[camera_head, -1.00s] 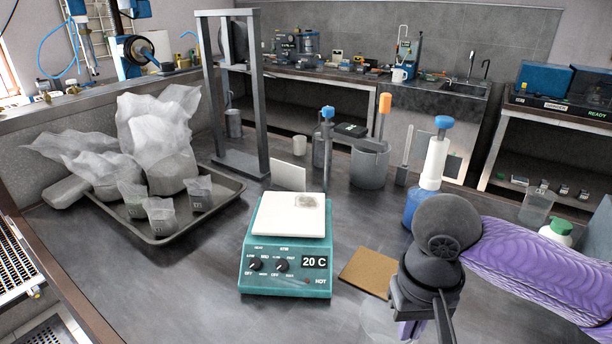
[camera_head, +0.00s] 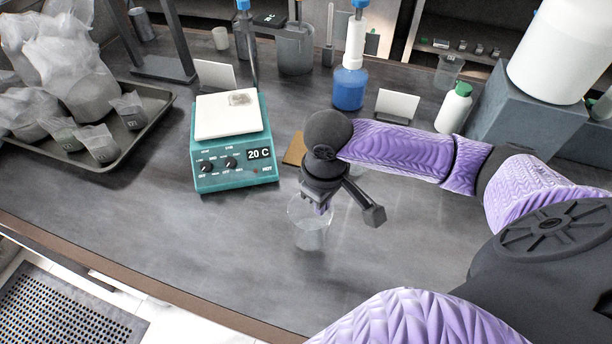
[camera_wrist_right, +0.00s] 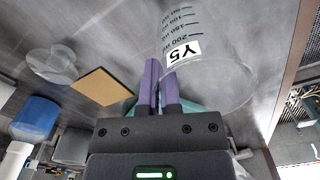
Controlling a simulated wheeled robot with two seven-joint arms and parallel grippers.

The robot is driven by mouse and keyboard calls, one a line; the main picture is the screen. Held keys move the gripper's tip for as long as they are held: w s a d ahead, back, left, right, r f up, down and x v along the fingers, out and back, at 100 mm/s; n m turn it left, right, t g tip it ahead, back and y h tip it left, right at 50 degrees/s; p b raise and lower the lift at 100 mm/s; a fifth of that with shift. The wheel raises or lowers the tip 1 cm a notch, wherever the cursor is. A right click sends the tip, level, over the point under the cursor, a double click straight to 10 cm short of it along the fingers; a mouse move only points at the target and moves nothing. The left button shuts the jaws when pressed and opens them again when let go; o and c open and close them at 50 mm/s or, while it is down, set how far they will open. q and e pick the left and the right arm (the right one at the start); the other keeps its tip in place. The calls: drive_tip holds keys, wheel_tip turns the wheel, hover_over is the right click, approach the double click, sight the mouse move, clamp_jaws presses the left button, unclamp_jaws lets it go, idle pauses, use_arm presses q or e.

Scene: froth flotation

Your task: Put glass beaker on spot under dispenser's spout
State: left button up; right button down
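A clear glass beaker (camera_head: 309,226) hangs at my right gripper (camera_head: 322,207) over the front middle of the bench. In the wrist view the beaker (camera_wrist_right: 212,75) carries a "Y5" label and volume marks. The two purple fingers (camera_wrist_right: 160,88) are nearly together at its wall, with the wall seemingly between them. Whether its base touches the bench is unclear. A blue bottle with a white, blue-capped top (camera_head: 350,84), apparently the dispenser, stands behind my right forearm. I cannot make out its spout or a marked spot. My left gripper is out of view.
A teal hotplate (camera_head: 234,172) reading 20 C stands left of the beaker, beside a brown mat (camera_head: 294,150). Another clear glass piece (camera_wrist_right: 52,65) stands near the mat. A white card (camera_head: 397,106) and green-capped bottle (camera_head: 455,108) stand behind my forearm. The front bench is clear.

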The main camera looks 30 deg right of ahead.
sight(321, 222)
wheel_tip(321, 222, down, 6)
drive_tip(key=shift+r+b, duration=0.1)
drive_tip(key=shift+b, duration=0.7)
drive_tip(key=shift+r, duration=0.1)
drive_tip(key=c, duration=0.8)
unclamp_jaws()
